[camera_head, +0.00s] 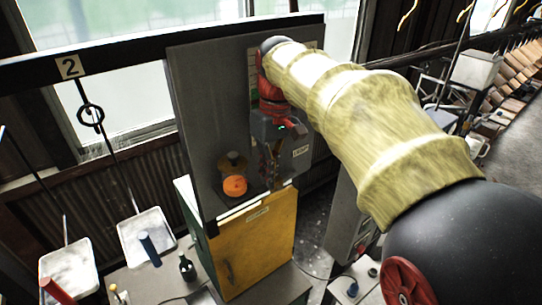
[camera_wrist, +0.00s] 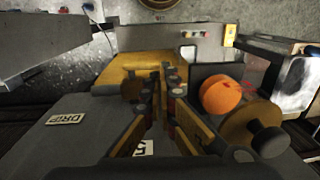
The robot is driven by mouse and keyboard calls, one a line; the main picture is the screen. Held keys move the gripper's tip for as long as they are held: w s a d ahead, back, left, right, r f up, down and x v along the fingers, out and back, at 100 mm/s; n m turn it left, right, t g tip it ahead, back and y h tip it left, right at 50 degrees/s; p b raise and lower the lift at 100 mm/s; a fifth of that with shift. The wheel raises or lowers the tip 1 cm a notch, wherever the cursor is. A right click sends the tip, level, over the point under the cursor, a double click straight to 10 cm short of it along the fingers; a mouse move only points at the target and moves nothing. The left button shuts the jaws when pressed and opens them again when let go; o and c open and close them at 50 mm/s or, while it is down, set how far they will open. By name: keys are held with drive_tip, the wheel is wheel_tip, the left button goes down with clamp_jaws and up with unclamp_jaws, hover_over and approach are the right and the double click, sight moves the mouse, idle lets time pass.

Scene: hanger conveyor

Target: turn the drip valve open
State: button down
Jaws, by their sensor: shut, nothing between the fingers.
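A DRIP label (camera_head: 300,150) is on the grey panel (camera_head: 205,90), right of my gripper; it also shows in the wrist view (camera_wrist: 66,118). My gripper (camera_head: 272,182) points down close in front of the panel. Its fingers (camera_wrist: 165,80) are shut with nothing between them. A rounded brass part (camera_wrist: 131,89) shows partly behind the fingers, on the DRIP label's side. I cannot tell whether it is the drip valve or whether the fingers touch it. An orange round knob (camera_head: 235,185) and a brass disc with a dark knob (camera_head: 232,160) stand left of the gripper.
A yellow cabinet (camera_head: 258,243) stands below the panel. A dark rail with a 2 sign (camera_head: 69,66) crosses the upper left. My arm covers much of the right side.

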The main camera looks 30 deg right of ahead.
sight(267, 197)
drive_tip(key=shift+a+f, duration=0.15)
drive_tip(key=shift+f, duration=1.75)
drive_tip(key=shift+f, duration=0.1)
drive_tip(key=shift+s+a+f, duration=0.1)
drive_tip(key=shift+a+f, duration=0.05)
drive_tip(key=shift+f, duration=0.5)
drive_tip(key=shift+r+p, duration=0.35)
drive_tip(key=shift+r, duration=0.2)
wheel_tip(267, 197, up, 13)
drive_tip(key=p, duration=0.1)
drive_tip(key=shift+r, duration=0.2)
